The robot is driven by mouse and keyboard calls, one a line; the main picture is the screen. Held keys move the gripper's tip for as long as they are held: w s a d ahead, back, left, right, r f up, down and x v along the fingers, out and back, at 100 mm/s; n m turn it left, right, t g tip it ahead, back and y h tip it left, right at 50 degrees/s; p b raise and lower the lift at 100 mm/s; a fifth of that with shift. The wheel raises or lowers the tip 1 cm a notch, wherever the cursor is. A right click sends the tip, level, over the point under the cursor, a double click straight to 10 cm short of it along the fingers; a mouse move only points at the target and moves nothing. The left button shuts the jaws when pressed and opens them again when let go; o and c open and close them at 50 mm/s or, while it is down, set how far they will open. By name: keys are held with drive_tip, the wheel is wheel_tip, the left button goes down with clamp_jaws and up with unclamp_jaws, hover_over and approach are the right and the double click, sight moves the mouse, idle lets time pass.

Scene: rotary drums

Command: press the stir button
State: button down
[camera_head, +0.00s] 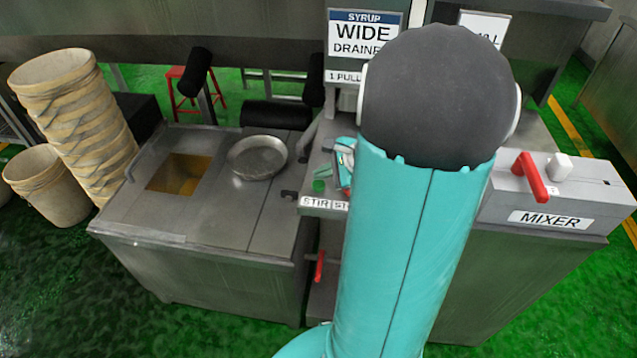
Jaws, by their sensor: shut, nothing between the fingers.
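The stir button is a small green button (319,185) on a grey panel at the centre, just above the STIR label (313,202). A second label to its right is partly hidden by my arm; it begins with "ST". My gripper (328,172) shows only in part, as a small teal and grey shape just above and right of the green button. It looks shut and holds nothing that I can see. My large teal arm link hides the rest of it. I cannot tell whether the fingertips touch the button.
Left of the panel is a steel counter with a square opening (180,174) and a round metal pan (258,157). A red lever (320,266) is below the panel. A MIXER box (553,203) with a red handle (530,177) stands right. Stacked buckets (75,120) stand far left.

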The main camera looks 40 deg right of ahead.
sight(323, 185)
drive_tip(key=shift+f, duration=0.1)
drive_tip(key=shift+f, duration=0.35)
drive_tip(key=shift+f, duration=0.6)
idle(0.9)
drive_tip(key=shift+r, duration=1.05)
drive_tip(key=shift+r, duration=0.1)
drive_tip(key=shift+r, duration=2.4)
